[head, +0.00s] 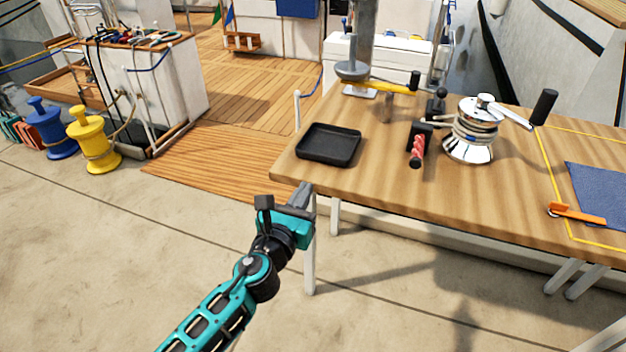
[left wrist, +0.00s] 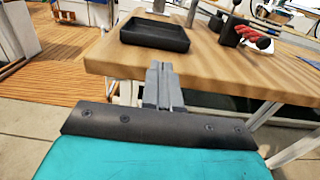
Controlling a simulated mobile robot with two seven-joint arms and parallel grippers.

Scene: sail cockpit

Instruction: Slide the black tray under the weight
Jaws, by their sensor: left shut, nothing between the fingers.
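The black tray (head: 329,144) is a shallow, empty square tray lying flat on the wooden table near its left edge. It also shows in the left wrist view (left wrist: 155,34), beyond my fingers. A grey cylindrical weight (head: 352,71) on a column stands at the back of the table, behind the tray and a little to its right; it looks raised above a pale base plate. My left gripper (head: 303,192) is shut and empty, just off the table's front left corner and apart from the tray. The left wrist view shows its fingers (left wrist: 163,84) together. My right gripper is not in view.
An orange tool (head: 578,214) and blue cloth (head: 600,190) lie farther right. The tabletop in front of the tray is clear.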

